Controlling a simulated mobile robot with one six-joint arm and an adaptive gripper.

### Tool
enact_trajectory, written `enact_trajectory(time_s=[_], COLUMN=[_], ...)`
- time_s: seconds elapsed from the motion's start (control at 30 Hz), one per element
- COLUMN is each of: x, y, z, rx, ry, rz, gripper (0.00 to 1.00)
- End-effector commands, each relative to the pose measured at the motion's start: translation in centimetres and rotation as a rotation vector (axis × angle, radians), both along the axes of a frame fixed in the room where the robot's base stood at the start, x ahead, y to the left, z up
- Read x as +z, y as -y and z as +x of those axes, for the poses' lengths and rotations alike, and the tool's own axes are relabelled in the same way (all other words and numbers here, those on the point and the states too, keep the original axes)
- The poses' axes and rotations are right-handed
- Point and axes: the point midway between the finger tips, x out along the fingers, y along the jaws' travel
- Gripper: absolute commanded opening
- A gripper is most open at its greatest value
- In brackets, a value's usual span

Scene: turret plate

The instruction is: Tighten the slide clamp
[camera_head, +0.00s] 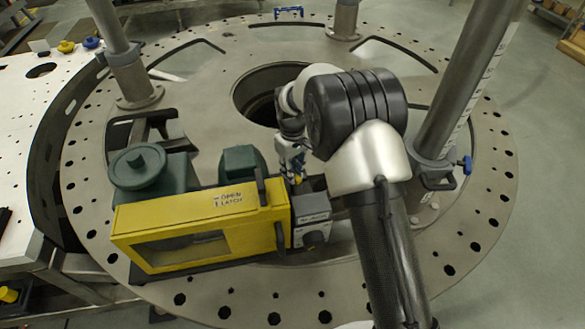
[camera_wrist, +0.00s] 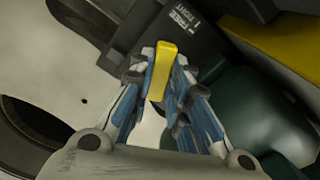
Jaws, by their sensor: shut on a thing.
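The slide clamp shows as a dark grey block (camera_head: 311,212) at the right end of the yellow housing. In the wrist view, a dark block with a FREE/TIGHT label (camera_wrist: 185,22) lies beyond my fingers. A small yellow lever (camera_wrist: 162,70) stands between my fingertips. My gripper (camera_wrist: 163,85) has blue and white fingers shut on this lever, one on each side. In the head view, my gripper (camera_head: 294,172) is just above and behind the clamp block, with a bit of yellow at its tips. My wrist partly hides the clamp, and the lever's base is hidden.
The yellow housing (camera_head: 185,218) has an OPEN/LATCH label and dark handles. Green parts (camera_head: 138,168) stand behind it. A large round hole (camera_head: 258,90) opens in the perforated turret plate (camera_head: 205,75). Steel posts (camera_head: 130,75) rise at the left and right (camera_head: 465,85).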

Motion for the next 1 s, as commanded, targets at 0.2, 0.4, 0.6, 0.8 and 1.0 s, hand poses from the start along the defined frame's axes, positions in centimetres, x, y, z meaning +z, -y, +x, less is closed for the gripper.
enact_trajectory(time_s=[0.2,0.4,0.6,0.8,1.0], x=[0.13,0.09,0.07,0.05,0.05], y=[0.00,-0.01,-0.01,-0.01,-0.01], z=[0.05,0.06,0.06,0.06,0.06], rx=[-0.190,-0.330,-0.422,-0.467,-0.480], ry=[0.001,0.002,0.001,0.001,0.001], rz=[0.000,0.001,0.000,0.001,0.001], gripper=[0.00,0.00,0.00,0.00,0.00])
